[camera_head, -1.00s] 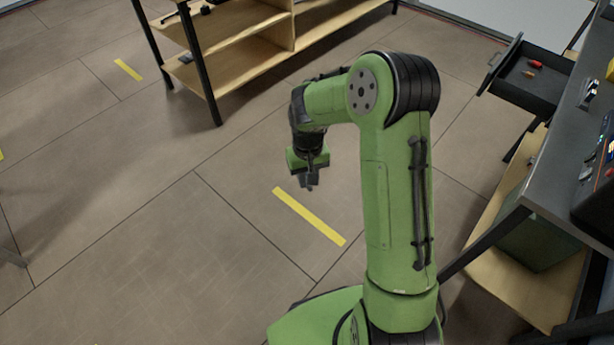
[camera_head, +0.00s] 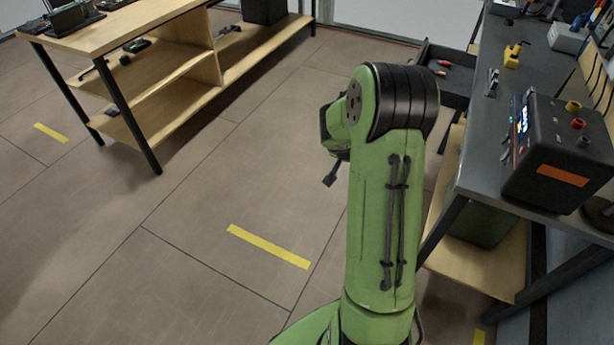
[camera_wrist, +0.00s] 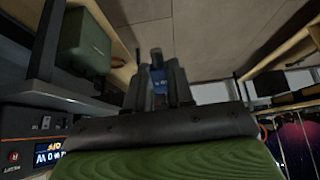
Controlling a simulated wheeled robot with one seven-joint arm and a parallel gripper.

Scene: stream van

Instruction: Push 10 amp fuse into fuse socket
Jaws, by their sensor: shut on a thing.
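My gripper (camera_wrist: 158,88) is shut on a small blue piece (camera_wrist: 159,80) with a pale marking, seen between its fingertips in the wrist view. It looks like the fuse, but its rating is too small to read. In the head view my gripper (camera_head: 330,180) is partly hidden behind my arm, held over open floor left of the dark workbench, and the blue piece cannot be made out. I cannot pick out the fuse socket in either view.
The dark workbench (camera_head: 470,165) at right carries a black and orange power unit (camera_head: 556,150) and a small yellow item (camera_head: 513,55). An open drawer (camera_head: 448,90) juts out from its far end. A wooden shelf table (camera_head: 130,32) stands at back left. The floor between is clear.

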